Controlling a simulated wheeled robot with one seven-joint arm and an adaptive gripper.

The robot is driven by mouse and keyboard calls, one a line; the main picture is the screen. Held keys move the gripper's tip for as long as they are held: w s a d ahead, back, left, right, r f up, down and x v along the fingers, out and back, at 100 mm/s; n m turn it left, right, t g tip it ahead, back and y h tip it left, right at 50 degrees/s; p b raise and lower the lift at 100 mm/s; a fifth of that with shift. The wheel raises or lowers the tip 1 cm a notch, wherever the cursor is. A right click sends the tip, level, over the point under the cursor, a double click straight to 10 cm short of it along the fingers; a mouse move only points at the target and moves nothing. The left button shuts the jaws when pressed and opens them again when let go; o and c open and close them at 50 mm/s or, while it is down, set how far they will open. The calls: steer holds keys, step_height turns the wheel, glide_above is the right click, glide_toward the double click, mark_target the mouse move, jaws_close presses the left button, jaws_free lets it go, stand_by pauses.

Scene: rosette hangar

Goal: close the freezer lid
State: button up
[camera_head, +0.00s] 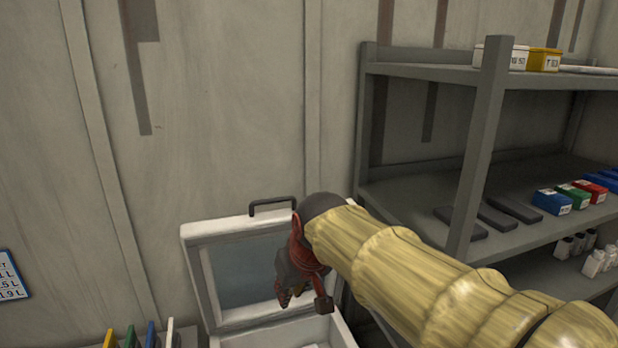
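The freezer (330,330) stands at the bottom middle of the head view, its white body cut off by the lower edge. Its lid (200,255) is raised, leaning back near the wall, with a grey inner panel facing me. A dark handle (272,204) sits on the lid's top edge. My gripper (303,298), red and dark, hangs in front of the lid's right part and points down over the opening. Its fingers look apart with nothing between them. Whether it touches the lid, I cannot tell. My yellow-sleeved arm hides the lid's right side.
A grey shelf unit (488,150) stands close on the right, holding boxes, dark flat pieces and small white bottles (598,262). Coloured upright panels (150,335) stand left of the freezer. A sign (10,277) hangs on the left wall. The wall above the lid is bare.

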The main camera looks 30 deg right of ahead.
steer(key=shift+m, duration=0.4)
steer(key=w+d+r+p, duration=0.3)
steer(key=w, duration=0.2)
steer(key=w+d+r+p, duration=0.3)
steer(key=w+r+p, duration=0.1)
steer(key=w, duration=0.1)
steer(key=w+d+r+p, duration=0.3)
steer(key=w+r, duration=0.1)
steer(key=w, duration=0.2)
steer(key=shift+d, duration=0.1)
jaws_close()
steer(key=w+d+r+p, duration=0.3)
steer(key=w+d+p, duration=0.7)
steer(key=w+d, duration=0.15)
step_height(320, 180, down, 9)
steer(key=w+p, duration=0.1)
steer(key=p, duration=0.2)
steer(key=shift+w+d+f+m+h, duration=0.15)
steer(key=shift+w+m+h, duration=0.15)
steer(key=shift+w+h, duration=0.1)
steer(key=shift+s+f, duration=0.1)
